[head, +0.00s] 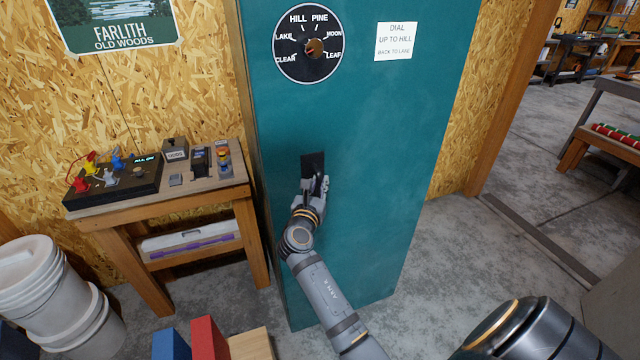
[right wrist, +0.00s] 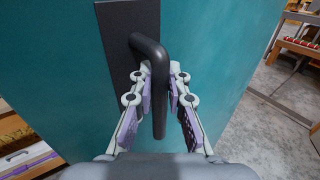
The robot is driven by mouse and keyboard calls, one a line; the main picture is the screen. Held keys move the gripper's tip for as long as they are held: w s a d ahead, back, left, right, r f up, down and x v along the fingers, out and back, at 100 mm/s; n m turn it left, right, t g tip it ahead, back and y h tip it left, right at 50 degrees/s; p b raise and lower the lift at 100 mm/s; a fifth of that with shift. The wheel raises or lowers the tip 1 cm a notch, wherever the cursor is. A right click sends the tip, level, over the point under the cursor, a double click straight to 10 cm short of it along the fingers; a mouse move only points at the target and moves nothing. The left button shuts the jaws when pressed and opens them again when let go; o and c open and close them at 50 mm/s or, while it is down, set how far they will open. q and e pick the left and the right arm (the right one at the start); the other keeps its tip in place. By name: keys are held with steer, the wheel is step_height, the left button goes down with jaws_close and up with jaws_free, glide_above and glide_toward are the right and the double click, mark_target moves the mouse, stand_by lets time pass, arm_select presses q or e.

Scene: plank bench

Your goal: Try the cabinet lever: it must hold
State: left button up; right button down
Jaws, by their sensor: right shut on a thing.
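The teal cabinet (head: 375,130) stands upright in the middle of the head view. Its dark lever (right wrist: 152,46) sticks out from a black plate (head: 313,160) and hangs straight down in the right wrist view. My right gripper (head: 315,186) is at the lever, its two fingers shut around the hanging bar; the fingers hide much of it in the head view. A note (head: 396,41) reads "DIAL UP TO HILL BACK TO LAKE". My left gripper is out of view.
A small wooden table (head: 160,207) left of the cabinet bears a black switch box (head: 115,185) and small devices. White buckets (head: 45,290) stand at the lower left. Red (head: 207,338) and blue (head: 170,345) blocks show at the bottom. Floor right of the cabinet is clear.

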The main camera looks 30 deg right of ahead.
steer(key=shift+f, duration=0.1)
stand_by(0.3)
steer(key=c, duration=1.2)
jaws_free()
